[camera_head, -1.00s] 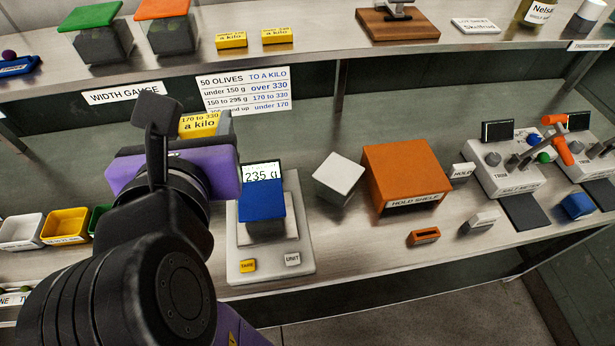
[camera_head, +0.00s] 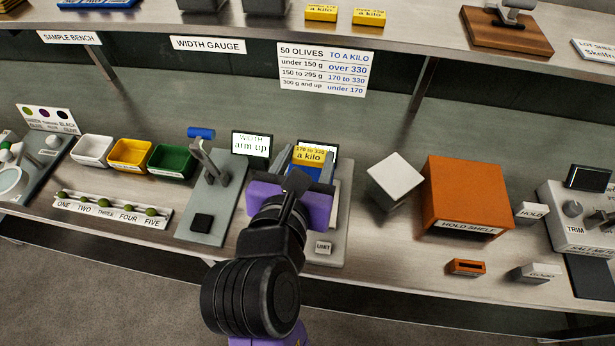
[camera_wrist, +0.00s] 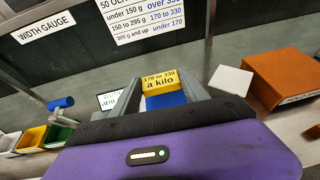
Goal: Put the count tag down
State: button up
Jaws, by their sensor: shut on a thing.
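The count tag (camera_head: 309,156) is a yellow block marked "170 to 330 a kilo". My gripper (camera_head: 306,165) is shut on it, and the tag also shows between the fingers in the wrist view (camera_wrist: 158,80).
A white box (camera_head: 394,178) and the orange hold shelf (camera_head: 464,195) stand to the right. The width gauge (camera_head: 207,215) with its raised blue handle is close on the left. Coloured bins (camera_head: 131,154) stand farther left. Two yellow tags (camera_head: 321,13) are on the upper shelf.

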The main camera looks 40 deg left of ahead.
jog(key=shift+f, duration=2.85)
jog(key=shift+f, duration=0.15)
jog(key=o, duration=1.3)
jog(key=shift+o, duration=0.2)
jog(key=shift+r, duration=0.2)
jog(key=v, duration=1.2)
jog(key=shift+b, duration=0.3)
jog(key=shift+f, duration=0.1)
